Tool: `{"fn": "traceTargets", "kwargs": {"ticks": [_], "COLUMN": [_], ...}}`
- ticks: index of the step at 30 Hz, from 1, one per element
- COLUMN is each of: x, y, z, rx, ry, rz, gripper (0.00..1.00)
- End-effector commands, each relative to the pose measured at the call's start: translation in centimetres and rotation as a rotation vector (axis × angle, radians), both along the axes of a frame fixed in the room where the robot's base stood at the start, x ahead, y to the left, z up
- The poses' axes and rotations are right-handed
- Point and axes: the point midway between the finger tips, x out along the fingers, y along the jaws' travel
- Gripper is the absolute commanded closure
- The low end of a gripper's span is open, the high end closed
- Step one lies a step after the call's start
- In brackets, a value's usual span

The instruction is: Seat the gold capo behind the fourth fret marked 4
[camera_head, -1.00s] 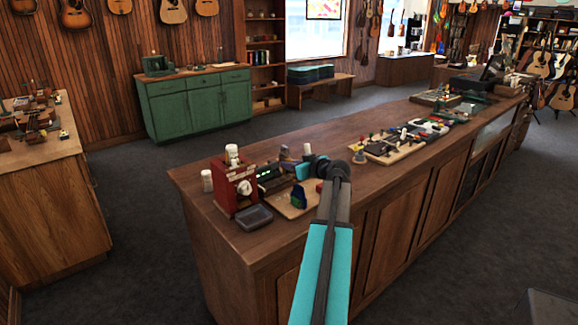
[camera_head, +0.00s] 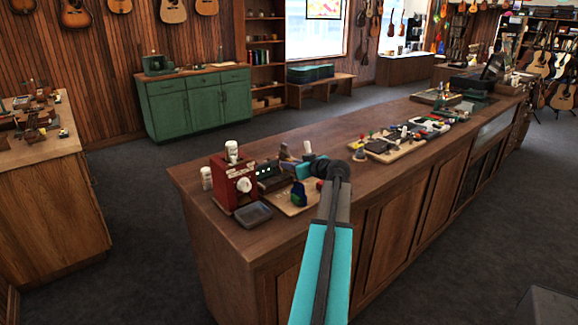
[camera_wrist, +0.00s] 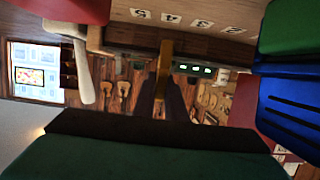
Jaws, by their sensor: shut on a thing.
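In the wrist view my gripper (camera_wrist: 164,88) is shut on the gold capo (camera_wrist: 164,58), which stands out between the dark fingers. The capo's far end overlaps the lower edge of a wooden strip (camera_wrist: 200,45) that carries number labels. The 4 label (camera_wrist: 170,18) sits between the 5 label (camera_wrist: 140,13) and the 3 label (camera_wrist: 203,24), and the capo end lies nearly in line with it. I cannot tell whether the capo touches the strip. In the head view my arm hides the gripper and capo.
In the head view a red box (camera_head: 232,182) with a white knob and a grey tray (camera_head: 253,214) stand left of my wrist. A board of tools (camera_head: 395,148) lies to the right. Blue (camera_wrist: 290,105) and green (camera_wrist: 288,30) objects stand close in the wrist view.

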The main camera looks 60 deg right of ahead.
Motion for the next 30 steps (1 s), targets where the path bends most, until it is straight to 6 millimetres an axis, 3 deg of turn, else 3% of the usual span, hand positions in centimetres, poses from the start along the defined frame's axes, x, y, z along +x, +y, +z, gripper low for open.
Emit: {"fn": "traceTargets", "kwargs": {"ticks": [12, 13, 15, 30], "x": [0.00, 0.00, 0.00, -0.76], "y": [0.00, 0.00, 0.00, 0.27], "z": [-0.53, -0.51, -0.46, -0.31], "rx": [0.000, 0.000, 0.000, 0.000], "ry": [0.000, 0.000, 0.000, 0.000], "rz": [0.000, 0.000, 0.000, -0.001], "gripper": [1.00, 0.87, 0.81, 0.81]}}
